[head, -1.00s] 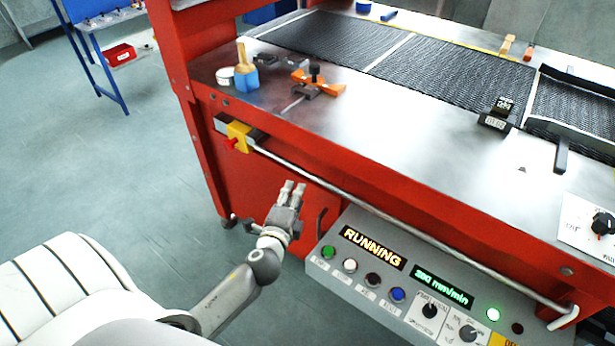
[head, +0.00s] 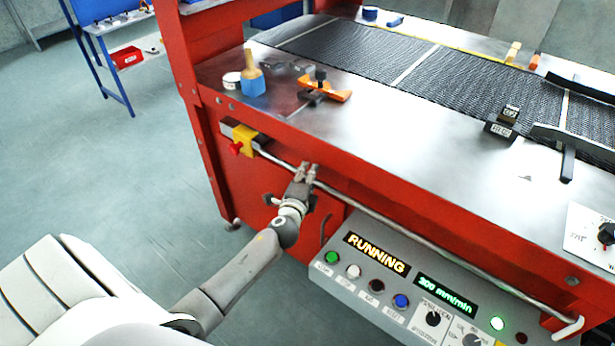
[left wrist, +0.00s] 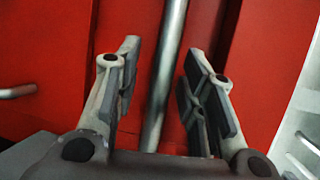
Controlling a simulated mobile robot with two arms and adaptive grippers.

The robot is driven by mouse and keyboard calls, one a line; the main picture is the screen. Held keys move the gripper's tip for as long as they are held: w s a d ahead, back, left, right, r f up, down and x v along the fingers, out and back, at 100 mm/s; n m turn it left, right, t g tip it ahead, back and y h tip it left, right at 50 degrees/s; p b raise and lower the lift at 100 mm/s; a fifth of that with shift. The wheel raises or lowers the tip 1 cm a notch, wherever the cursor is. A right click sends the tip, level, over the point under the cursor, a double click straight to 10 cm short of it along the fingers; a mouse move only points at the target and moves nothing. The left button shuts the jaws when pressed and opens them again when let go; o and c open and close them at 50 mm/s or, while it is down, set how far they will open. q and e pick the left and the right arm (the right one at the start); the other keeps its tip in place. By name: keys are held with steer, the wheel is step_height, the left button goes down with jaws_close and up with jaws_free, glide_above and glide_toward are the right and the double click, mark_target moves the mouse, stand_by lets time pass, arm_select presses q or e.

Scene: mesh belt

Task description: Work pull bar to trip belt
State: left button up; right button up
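The pull bar (head: 400,227) is a long grey metal rod along the red front of the belt machine. Its left end meets a yellow block with a red knob (head: 236,148). My left gripper (head: 308,171) is at the bar's left part. In the left wrist view, the fingers (left wrist: 162,75) are open, and the bar (left wrist: 166,70) runs between them with gaps on both sides. Whether the fingertips reach past the bar is unclear. The dark mesh belt (head: 360,55) lies on the machine top. The lit sign (head: 376,252) reads RUNNING. My right gripper is not in view.
The grey control panel (head: 345,285) with buttons, knobs and a green speed display (head: 446,295) sits below the bar. A blue-based brush (head: 252,85), an orange clamp-like tool (head: 325,90) and black blocks (head: 500,130) are on top. The floor at left is clear.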

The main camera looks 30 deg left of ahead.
arm_select(q)
steer(key=shift+c, duration=0.4)
jaws_close()
steer(key=shift+s, duration=0.1)
steer(key=shift+s+f, duration=0.15)
steer(key=shift+s, duration=0.15)
steer(key=shift+s+a, duration=0.1)
steer(key=shift+s, duration=0.8)
jaws_free()
steer(key=shift+o, duration=0.4)
steer(key=shift+s, duration=0.1)
steer(key=v, duration=1.2)
steer(key=shift+r, duration=0.2)
